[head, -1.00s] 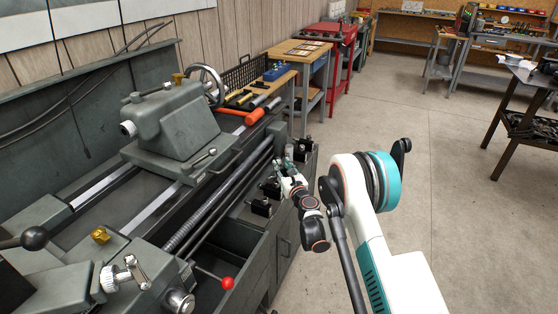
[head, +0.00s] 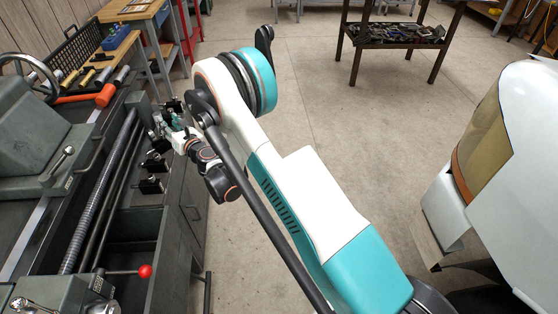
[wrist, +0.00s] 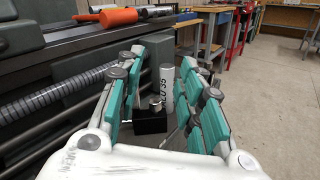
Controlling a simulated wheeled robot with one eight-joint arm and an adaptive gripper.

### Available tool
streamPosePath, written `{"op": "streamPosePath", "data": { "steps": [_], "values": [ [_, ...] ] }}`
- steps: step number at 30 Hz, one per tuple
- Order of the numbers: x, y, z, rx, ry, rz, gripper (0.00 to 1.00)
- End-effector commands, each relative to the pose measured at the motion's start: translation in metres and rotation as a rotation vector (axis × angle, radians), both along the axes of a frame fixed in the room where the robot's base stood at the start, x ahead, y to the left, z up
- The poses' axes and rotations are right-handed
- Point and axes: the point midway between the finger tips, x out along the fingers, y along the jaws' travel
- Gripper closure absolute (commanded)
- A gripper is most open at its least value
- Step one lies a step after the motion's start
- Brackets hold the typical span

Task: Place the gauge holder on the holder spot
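My gripper (wrist: 162,68) is open, with its teal-padded fingers apart in the wrist view. A black block-shaped holder with a metal knob (wrist: 150,122) shows between and beyond the fingers; I cannot tell whether it is the gauge holder. In the head view my gripper (head: 165,127) is over the narrow shelf on the lathe's front. Two black holders stand on that shelf, one nearer (head: 151,185) and one behind it (head: 155,161). Another dark holder (head: 173,105) is past the gripper. I cannot make out the holder spot.
A white printed cylinder (wrist: 166,82) stands behind the block. The lathe (head: 35,135) with its lead screw runs along the left. A red-knobbed lever (head: 145,271) sticks out in front. A white vehicle body (head: 510,180) is at the right. The floor between is clear.

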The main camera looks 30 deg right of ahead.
Motion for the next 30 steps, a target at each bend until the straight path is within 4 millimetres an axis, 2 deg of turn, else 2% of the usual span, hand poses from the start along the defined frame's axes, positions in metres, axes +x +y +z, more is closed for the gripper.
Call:
{"op": "streamPosePath", "data": {
  "steps": [1, 6, 11, 15, 21, 26, 30],
  "values": [
    [0.002, -0.012, 0.026, 0.070, 0.022, -0.033, 0.65],
    [0.001, -0.054, 0.094, 0.337, 0.103, -0.152, 0.65],
    [-0.014, -0.093, 0.148, 0.587, 0.173, -0.262, 0.65],
    [-0.037, -0.126, 0.186, 0.805, 0.231, -0.357, 0.65],
    [-0.085, -0.167, 0.225, 1.117, 0.308, -0.497, 0.65],
    [-0.133, -0.193, 0.243, 1.364, 0.365, -0.610, 0.65],
    [-0.181, -0.210, 0.250, 1.577, 0.411, -0.715, 0.65]
  ]
}}
